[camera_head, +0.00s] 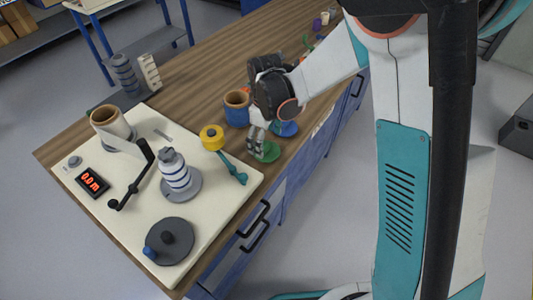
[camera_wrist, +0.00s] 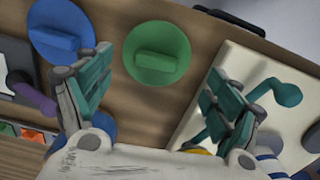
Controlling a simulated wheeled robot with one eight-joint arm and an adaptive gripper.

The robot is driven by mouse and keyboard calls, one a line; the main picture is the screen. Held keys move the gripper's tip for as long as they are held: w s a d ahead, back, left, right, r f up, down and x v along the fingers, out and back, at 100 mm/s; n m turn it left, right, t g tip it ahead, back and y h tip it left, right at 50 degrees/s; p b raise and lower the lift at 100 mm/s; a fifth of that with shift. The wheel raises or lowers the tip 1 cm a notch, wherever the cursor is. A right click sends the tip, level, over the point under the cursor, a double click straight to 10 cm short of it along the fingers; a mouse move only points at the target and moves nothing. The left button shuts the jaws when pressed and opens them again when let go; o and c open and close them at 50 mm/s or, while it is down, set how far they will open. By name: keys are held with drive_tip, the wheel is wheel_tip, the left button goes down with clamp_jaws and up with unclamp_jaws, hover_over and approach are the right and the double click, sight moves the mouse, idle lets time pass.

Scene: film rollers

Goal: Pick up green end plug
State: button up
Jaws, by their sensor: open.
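The green end plug (camera_head: 267,152) is a round disc with a raised bar grip. It lies on the wooden bench near its front edge, close to the cream board. In the wrist view the green end plug (camera_wrist: 157,55) shows between and beyond my two fingers. My gripper (camera_head: 257,142) is over the bench beside the plug in the head view. In the wrist view my gripper (camera_wrist: 165,85) is open and empty, its teal-padded fingers spread wide. I cannot tell how high the fingertips are above the plug.
A blue end plug (camera_head: 285,129) lies close by, also in the wrist view (camera_wrist: 62,32). A blue roll with a brown core (camera_head: 237,108) stands near my gripper.

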sight(267, 146)
drive_tip(key=shift+w+d+f+b, duration=0.1)
drive_tip(key=shift+f+b, duration=0.6)
drive_tip(key=shift+f, duration=0.65)
drive_tip(key=shift+w+d+f+b, duration=0.1)
drive_tip(key=shift+f+b, duration=0.55)
drive_tip(key=shift+f, duration=0.7)
drive_tip(key=shift+c, duration=0.5)
drive_tip(key=c, duration=0.7)
